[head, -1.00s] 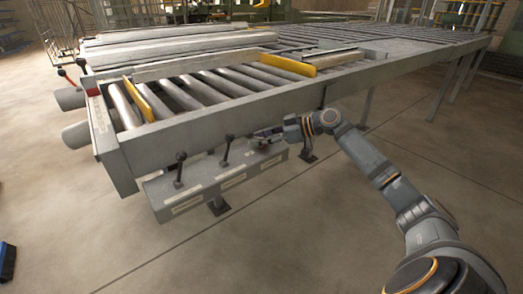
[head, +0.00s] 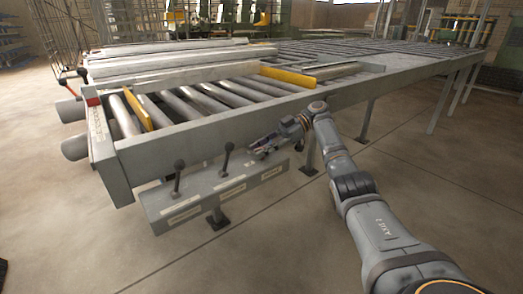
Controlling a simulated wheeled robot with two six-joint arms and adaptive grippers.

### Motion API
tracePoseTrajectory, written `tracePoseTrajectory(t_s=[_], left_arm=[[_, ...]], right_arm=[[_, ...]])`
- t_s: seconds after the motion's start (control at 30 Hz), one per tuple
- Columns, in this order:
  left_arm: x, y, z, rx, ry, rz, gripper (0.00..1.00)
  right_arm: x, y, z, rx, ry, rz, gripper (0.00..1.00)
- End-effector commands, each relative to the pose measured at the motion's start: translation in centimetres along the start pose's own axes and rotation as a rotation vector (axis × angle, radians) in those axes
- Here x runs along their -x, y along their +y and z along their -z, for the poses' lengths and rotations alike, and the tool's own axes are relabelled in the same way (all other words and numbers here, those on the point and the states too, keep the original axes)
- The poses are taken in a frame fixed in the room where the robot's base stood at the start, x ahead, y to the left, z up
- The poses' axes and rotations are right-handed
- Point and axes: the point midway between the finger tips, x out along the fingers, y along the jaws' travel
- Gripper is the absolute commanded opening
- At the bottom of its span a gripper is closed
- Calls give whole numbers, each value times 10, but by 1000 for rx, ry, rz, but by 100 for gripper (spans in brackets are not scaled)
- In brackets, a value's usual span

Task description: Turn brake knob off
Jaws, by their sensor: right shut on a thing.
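A grey control box (head: 180,206) hangs below the front rail of the roller bench and carries a row of controls with pale labels. Two upright levers with black ball tops, a left one (head: 178,178) and a middle one (head: 227,158), stand free on it. My right gripper (head: 262,149) is at the box's right end, to the right of the middle lever. It is shut on a small control there, which I take to be the brake knob; the fingers mostly hide it, so its turn position cannot be read. My left gripper is not in view.
The roller bench (head: 200,130) fills the middle, with yellow stops (head: 288,77) and long grey profiles (head: 170,58) on top. Its legs (head: 366,122) stand behind my right arm. The floor (head: 270,245) in front is clear.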

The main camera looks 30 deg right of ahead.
Motion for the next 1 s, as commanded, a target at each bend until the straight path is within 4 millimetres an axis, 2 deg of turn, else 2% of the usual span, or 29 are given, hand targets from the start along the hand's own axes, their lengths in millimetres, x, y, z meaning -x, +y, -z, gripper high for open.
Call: tracePoseTrajectory(t_s=[0.47, 0.5, 0.67, 1.0], left_arm=[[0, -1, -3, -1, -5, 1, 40], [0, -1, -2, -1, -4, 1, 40], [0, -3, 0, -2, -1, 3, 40], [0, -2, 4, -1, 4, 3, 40]], right_arm=[[-1, -1, -3, 0, -3, 15, 2], [-1, -1, -3, -1, -3, 15, 35], [0, -1, -2, 0, -3, 14, 57], [0, 0, -1, 2, -2, 12, 58]])
